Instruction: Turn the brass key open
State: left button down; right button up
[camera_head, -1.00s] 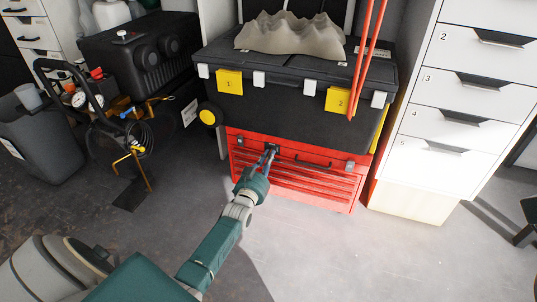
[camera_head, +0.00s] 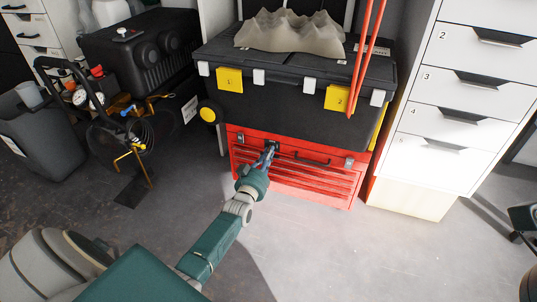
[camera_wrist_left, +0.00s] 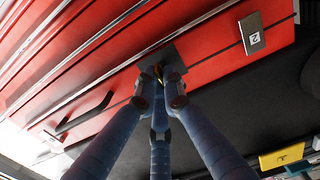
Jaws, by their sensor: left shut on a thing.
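A red tool chest (camera_head: 300,182) with several drawers stands on the floor, under a large black toolbox. My left gripper (camera_head: 270,148) reaches the upper front of the red chest. In the left wrist view its fingers (camera_wrist_left: 161,80) are closed together at a dark plate (camera_wrist_left: 167,60) on the red front. A small yellow brass bit, likely the key (camera_wrist_left: 158,71), shows between the fingertips; the rest of it is hidden by them. How far the key is turned cannot be told. My right gripper is not in view.
The black toolbox (camera_head: 290,108) with yellow latches overhangs just above my gripper. A white drawer cabinet (camera_head: 455,95) stands close on the right. A black compressor (camera_head: 140,55) and hoses are at left. The floor (camera_head: 330,250) in front is clear.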

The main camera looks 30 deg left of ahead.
pick_arm(q)
jog(key=shift+f, duration=0.1)
jog(key=c, duration=1.9)
grip_release()
jog(key=shift+o, duration=0.2)
jog(key=v, duration=1.2)
